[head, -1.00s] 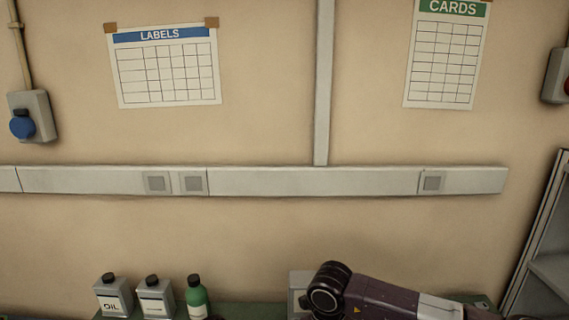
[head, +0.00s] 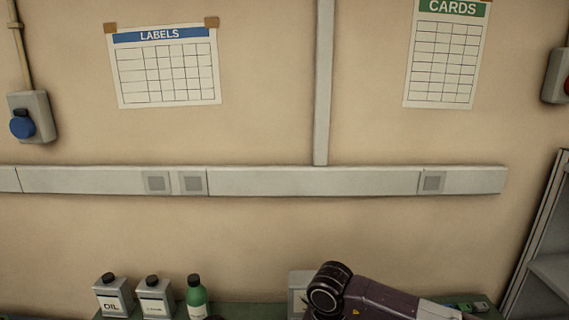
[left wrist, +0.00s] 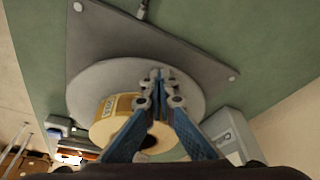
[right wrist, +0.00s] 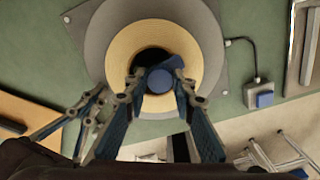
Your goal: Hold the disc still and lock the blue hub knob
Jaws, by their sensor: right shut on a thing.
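The disc (left wrist: 90,85) is a pale grey round plate with a yellow tape reel (left wrist: 105,117) on it. In the right wrist view, the disc (right wrist: 97,40) surrounds the yellow reel (right wrist: 122,45). The blue hub knob (right wrist: 165,77) sits in the reel's dark centre. My right gripper (right wrist: 160,82) has its fingers on either side of the knob and is shut on it. My left gripper (left wrist: 160,75) has its fingertips together over the disc's face, beside the reel. Whether the tips touch the disc is unclear. The knob is hidden in the left wrist view.
A grey base plate (left wrist: 95,30) lies under the disc on the green bench (left wrist: 270,35). A grey box with a blue part (right wrist: 258,95) and a cable is at the right. Two tins and a green bottle (head: 196,298) stand by the wall.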

